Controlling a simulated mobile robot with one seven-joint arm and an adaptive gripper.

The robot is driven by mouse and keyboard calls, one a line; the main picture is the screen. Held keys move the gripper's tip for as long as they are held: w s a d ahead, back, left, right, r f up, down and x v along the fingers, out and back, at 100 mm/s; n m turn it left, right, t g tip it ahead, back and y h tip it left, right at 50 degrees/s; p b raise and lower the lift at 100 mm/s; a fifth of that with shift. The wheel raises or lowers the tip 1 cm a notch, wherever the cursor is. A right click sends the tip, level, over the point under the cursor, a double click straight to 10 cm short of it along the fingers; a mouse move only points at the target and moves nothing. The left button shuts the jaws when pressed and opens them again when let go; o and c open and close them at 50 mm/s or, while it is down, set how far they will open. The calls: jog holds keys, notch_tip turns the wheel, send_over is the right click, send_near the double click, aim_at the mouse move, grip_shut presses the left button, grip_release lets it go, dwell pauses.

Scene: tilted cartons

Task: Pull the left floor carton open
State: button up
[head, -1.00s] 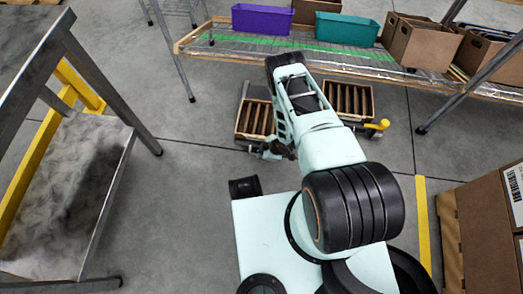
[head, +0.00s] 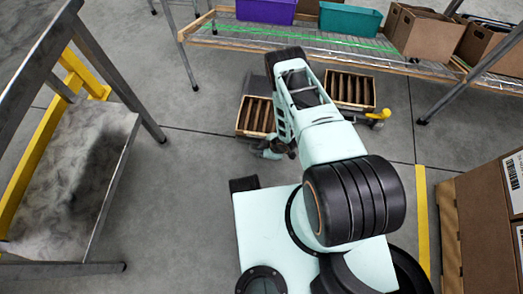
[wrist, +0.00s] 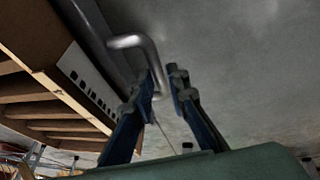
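The left floor carton (head: 256,116) is an open, slatted brown box in front of the shelf in the head view. Its side fills the left of the wrist view (wrist: 55,75). A bent grey metal handle (wrist: 128,42) stands out beside it. My gripper (wrist: 164,80) has its blue fingers on either side of the handle's end and appears closed on it, with a narrow gap between the tips. In the head view my gripper (head: 272,150) is at the near edge of the left carton, partly hidden by my arm.
A second slatted carton (head: 350,90) with a yellow handle (head: 378,115) stands to the right. A shelf (head: 330,63) with bins lies behind. A metal table (head: 75,170) stands at left, stacked boxes (head: 490,220) at right.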

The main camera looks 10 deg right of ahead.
jog(key=shift+o, duration=0.9)
jog(key=shift+r, duration=0.15)
jog(key=v, duration=0.7)
jog(key=shift+s+d+r, duration=0.1)
